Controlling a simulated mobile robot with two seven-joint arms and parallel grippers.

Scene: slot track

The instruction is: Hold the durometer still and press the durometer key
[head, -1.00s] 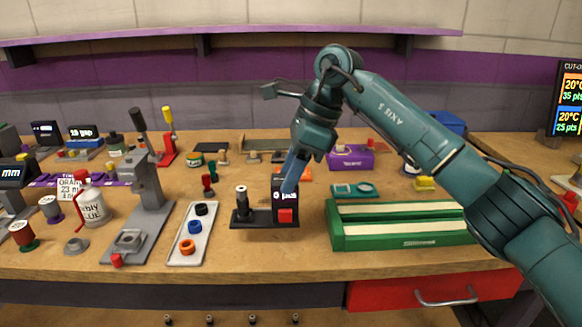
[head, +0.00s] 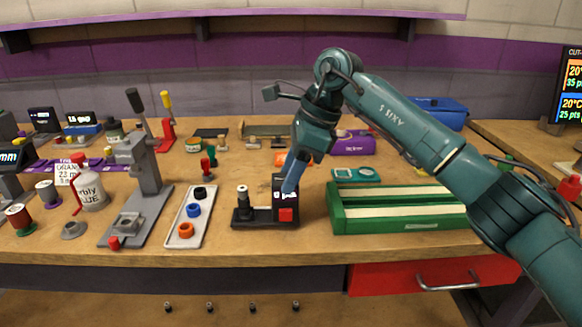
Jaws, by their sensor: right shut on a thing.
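The durometer (head: 256,216) is a black stand with a dark post at its left. On its right is a taller block with a small lit display (head: 286,195). The red durometer key (head: 286,214) is on the front of that block. My right gripper (head: 291,178) comes down from above and is shut on the top of the block, partly covering it. Its fingertips are hard to make out. The durometer is upright over the front part of the bench; I cannot tell whether its base touches the top. My left gripper is not in view.
A pale tray (head: 206,222) with black, blue and orange rings lies left of the durometer. A grey lever press (head: 148,185) stands further left. A green box (head: 400,222) with pale strips is close on the right. Some bare wood (head: 270,246) lies in front.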

